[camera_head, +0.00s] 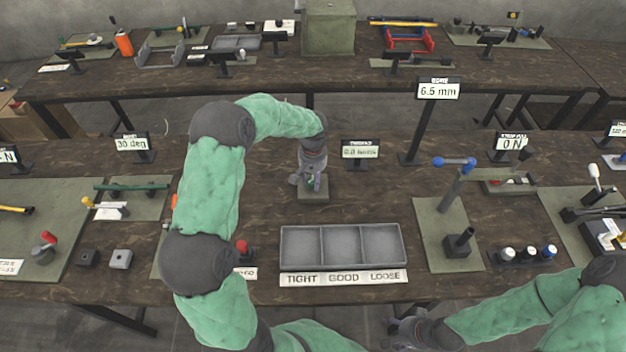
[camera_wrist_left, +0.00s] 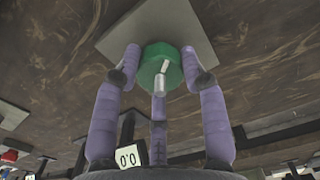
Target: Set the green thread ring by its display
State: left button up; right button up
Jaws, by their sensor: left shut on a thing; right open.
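The green thread ring (camera_wrist_left: 155,68) shows in the left wrist view between the purple fingers of my left gripper (camera_wrist_left: 162,70), which is shut on it. A silver pin (camera_wrist_left: 163,78) stands at the ring's middle. In the head view my left gripper (camera_head: 313,182) points down over a small grey-green plate (camera_head: 314,195) and mostly hides the ring. The plate (camera_wrist_left: 150,25) also shows behind the ring in the wrist view. A display reading 0.0 (camera_head: 360,150) stands just right of the plate. My right gripper (camera_head: 400,332) is open and empty at the bottom, off the table's front edge.
A three-compartment grey tray (camera_head: 342,228) labelled TIGHT, GOOD, LOOSE sits in front of the plate. A tall 6.5 mm display (camera_head: 438,90) and a green-based press (camera_head: 448,225) stand to the right. Table left of the display is mostly covered by my arm.

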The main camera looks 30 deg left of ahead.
aim_at(314, 180)
pick_arm(q)
jog(key=n+b, duration=0.1)
jog(key=n, duration=0.4)
jog(key=shift+s+n, duration=0.1)
jog(key=shift+n, duration=0.2)
jog(key=n+b, duration=0.1)
jog(key=n, duration=0.3)
jog(key=shift+d+n, duration=0.1)
jog(key=shift+n, duration=0.2)
jog(key=shift+f, duration=0.1)
jog(key=o, duration=1.1)
jog(key=shift+o, duration=0.2)
jog(key=shift+r, duration=0.65)
notch_tip(314, 180, up, 11)
